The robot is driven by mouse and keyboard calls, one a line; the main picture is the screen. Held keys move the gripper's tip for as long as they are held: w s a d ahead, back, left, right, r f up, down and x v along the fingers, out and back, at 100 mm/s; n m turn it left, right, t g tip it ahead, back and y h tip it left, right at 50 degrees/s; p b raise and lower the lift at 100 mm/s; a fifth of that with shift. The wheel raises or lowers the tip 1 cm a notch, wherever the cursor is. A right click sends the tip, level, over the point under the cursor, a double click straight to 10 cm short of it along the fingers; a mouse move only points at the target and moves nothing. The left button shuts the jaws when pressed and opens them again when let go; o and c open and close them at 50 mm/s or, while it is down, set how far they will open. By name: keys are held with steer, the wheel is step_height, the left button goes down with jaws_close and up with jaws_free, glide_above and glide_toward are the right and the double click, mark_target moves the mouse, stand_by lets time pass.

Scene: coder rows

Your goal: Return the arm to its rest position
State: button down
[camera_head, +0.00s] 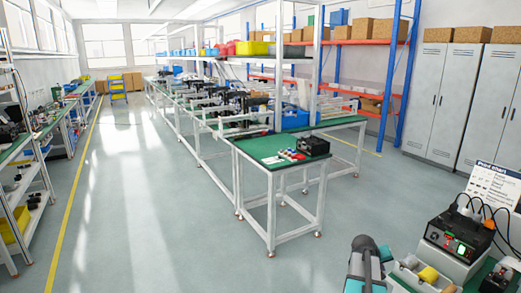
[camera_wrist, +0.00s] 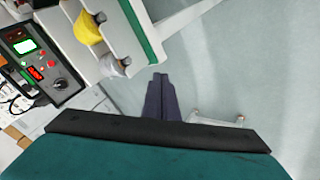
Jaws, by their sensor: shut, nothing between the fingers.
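My gripper (camera_wrist: 161,95) shows in the wrist view with its two dark fingers pressed together and nothing between them. In the head view part of my arm (camera_head: 366,265) shows at the bottom right, beside the near bench; the fingers are hidden there.
A black device (camera_head: 458,234) with a green-lit screen and a tray (camera_head: 408,270) with a yellow piece stand close right of my arm. A green-topped bench (camera_head: 260,150) with a black box stands ahead. The floor (camera_head: 150,220) at left is clear.

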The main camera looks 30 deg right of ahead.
steer(key=w+a+f+n+y, duration=0.1)
steer(key=w+a+f, duration=0.25)
steer(key=a, duration=0.65)
steer(key=w+a+f+n+t+y, duration=0.15)
steer(key=w+a, duration=0.25)
steer(key=a, duration=0.6)
steer(key=w+a+f+g+y, duration=0.15)
steer(key=w+a+f, duration=0.25)
steer(key=a, duration=0.5)
steer(key=s+a+f+n+g+y, duration=0.1)
steer(key=s+a+f+n+y, duration=0.15)
steer(key=a, duration=1.35)
steer(key=s+a+f+n+y, duration=0.1)
steer(key=s+a+f+y, duration=0.15)
steer(key=a, duration=1.25)
steer(key=s+f+g+b, duration=0.1)
steer(key=s+f+g, duration=0.2)
steer(key=s+f, duration=0.7)
steer(key=s+f+g+h+b, duration=0.1)
steer(key=s+f+g, duration=0.1)
steer(key=s+f, duration=0.9)
steer(key=s, duration=0.4)
steer(key=shift+s+a+g, duration=0.2)
steer(key=shift+s+g, duration=0.15)
steer(key=shift+g, duration=0.05)
steer(key=shift+d+r, duration=0.1)
